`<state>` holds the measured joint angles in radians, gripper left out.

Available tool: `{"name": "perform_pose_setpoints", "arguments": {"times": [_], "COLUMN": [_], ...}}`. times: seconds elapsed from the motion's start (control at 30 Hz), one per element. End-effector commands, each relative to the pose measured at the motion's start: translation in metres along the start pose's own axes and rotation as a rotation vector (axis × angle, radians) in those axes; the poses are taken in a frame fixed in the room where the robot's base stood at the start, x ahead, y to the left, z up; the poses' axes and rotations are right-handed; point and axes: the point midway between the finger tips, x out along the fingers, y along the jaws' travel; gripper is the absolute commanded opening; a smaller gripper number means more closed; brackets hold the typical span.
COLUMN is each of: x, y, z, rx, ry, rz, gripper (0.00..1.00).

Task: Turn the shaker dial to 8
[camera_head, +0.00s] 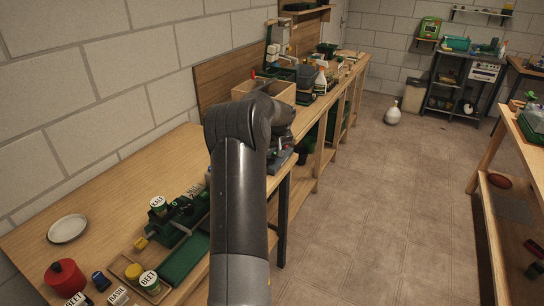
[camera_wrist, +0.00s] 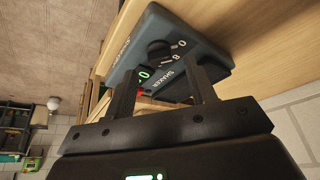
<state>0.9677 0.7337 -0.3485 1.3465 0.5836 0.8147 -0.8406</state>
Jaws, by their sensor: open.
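In the wrist view the shaker (camera_wrist: 193,66) is a blue-grey box with the word SHAKER on its face. Its dial (camera_wrist: 159,51) is a dark round knob, with 0 and 8 printed beside it. I cannot clearly tell where the dial points. A small green display (camera_wrist: 144,75) appears to show 0. My gripper (camera_wrist: 164,82) is open, its two fingers spread and pointing at the shaker's face. The fingers seem apart from the dial, with nothing between them.
A red spot (camera_wrist: 140,92) shows by the shaker's lower edge. In the head view the wooden bench (camera_head: 105,205) runs along the wall.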

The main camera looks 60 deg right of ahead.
Motion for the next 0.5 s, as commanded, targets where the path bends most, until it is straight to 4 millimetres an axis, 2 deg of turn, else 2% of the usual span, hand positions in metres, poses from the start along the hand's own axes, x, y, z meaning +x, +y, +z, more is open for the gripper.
{"name": "perform_pose_setpoints", "arguments": {"times": [0.1, 0.2, 0.5], "x": [0.017, 0.025, 0.030], "y": [0.000, 0.000, 0.000], "z": [0.000, 0.000, 0.000], "rx": [-0.001, -0.001, -0.001], "ry": [-0.002, 0.000, 0.001], "rz": [0.000, 0.000, 0.000], "gripper": [0.51, 0.51, 0.51]}}
